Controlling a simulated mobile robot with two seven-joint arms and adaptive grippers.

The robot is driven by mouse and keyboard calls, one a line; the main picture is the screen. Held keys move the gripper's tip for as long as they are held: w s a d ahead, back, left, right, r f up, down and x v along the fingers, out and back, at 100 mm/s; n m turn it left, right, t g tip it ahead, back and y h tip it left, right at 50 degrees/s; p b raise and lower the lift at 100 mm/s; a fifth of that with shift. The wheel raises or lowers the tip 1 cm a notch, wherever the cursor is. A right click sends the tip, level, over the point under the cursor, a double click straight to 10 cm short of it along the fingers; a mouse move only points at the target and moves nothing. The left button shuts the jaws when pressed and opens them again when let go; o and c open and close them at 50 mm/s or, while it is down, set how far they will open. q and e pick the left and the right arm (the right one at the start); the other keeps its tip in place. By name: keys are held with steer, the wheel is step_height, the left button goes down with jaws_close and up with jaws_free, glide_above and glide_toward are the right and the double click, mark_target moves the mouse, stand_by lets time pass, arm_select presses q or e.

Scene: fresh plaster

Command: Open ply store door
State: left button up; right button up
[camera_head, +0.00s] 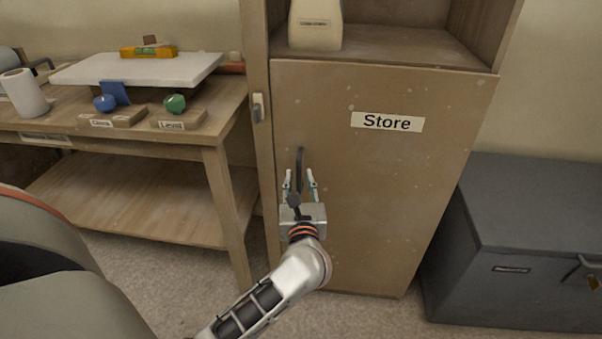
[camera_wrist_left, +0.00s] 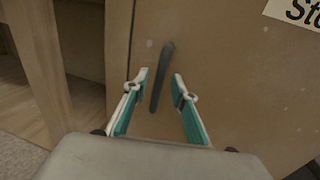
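The store door (camera_head: 390,200) is a brown plywood panel with a white "Store" label (camera_head: 387,122). It looks closed in its cabinet frame. Its dark vertical bar handle (camera_head: 299,165) is near the door's left edge. My left gripper (camera_head: 300,183) is in front of the handle's lower part, fingers pointing at the door. In the left wrist view the handle (camera_wrist_left: 161,78) stands between the two open teal-and-white fingers (camera_wrist_left: 160,88), with a gap on each side. Whether the fingertips reach around the bar in depth is hard to tell. My right gripper is not in view.
A wooden workbench (camera_head: 222,165) with labelled blocks and a white board stands to the left. A grey chest (camera_head: 540,225) stands on the floor right of the cabinet. A small grey latch (camera_head: 258,107) is on the cabinet's left frame. A pale container (camera_head: 315,25) sits on the shelf above.

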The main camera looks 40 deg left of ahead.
mark_target(299, 174)
arm_select(q)
steer(key=shift+x, duration=1.65)
jaws_close()
steer(key=shift+s+d, duration=0.1)
steer(key=shift+s, duration=0.05)
